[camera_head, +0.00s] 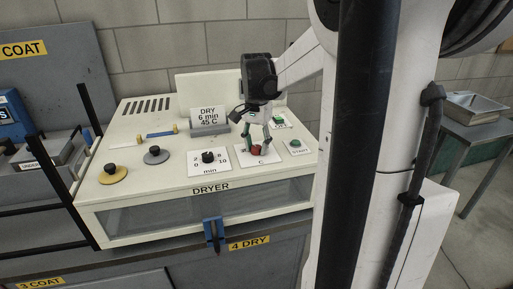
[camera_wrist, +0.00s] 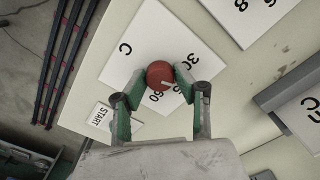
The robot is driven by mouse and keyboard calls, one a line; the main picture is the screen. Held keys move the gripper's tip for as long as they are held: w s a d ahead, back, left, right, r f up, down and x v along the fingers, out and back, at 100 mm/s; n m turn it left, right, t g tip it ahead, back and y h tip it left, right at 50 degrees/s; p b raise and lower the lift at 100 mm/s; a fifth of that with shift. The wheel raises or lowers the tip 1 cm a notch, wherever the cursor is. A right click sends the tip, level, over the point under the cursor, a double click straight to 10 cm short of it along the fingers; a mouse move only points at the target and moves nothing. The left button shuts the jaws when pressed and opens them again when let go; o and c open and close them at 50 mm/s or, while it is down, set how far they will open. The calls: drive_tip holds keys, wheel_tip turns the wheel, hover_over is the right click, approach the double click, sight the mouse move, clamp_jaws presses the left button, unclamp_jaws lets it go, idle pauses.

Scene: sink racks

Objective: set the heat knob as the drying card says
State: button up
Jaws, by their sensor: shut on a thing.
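The red heat knob (camera_head: 256,150) sits on a white plate marked C on top of the dryer (camera_head: 110,213). My gripper (camera_head: 257,143) reaches down onto it from above. In the wrist view the green fingertips are shut on either side of the red knob (camera_wrist: 160,74), and its pale pointer line shows toward the lower right of the knob, near the numbers 30 and 60. The exact setting is hard to read. The drying card (camera_head: 208,116) stands behind the knobs and reads DRY, 6 min, 45 C.
The black min knob (camera_head: 208,157) is on its own plate to the left. A green START button (camera_head: 295,144) is to the right, and another green button (camera_head: 279,122) is behind. A grey knob (camera_head: 155,155) and a yellow-based knob (camera_head: 112,174) are farther left.

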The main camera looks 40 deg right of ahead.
sight(256, 147)
drive_tip(key=shift+m+b, duration=0.3)
drive_tip(key=shift+m, duration=1.3)
drive_tip(key=o, duration=1.1)
wheel_tip(256, 147, up, 12)
drive_tip(key=shift+r, duration=0.1)
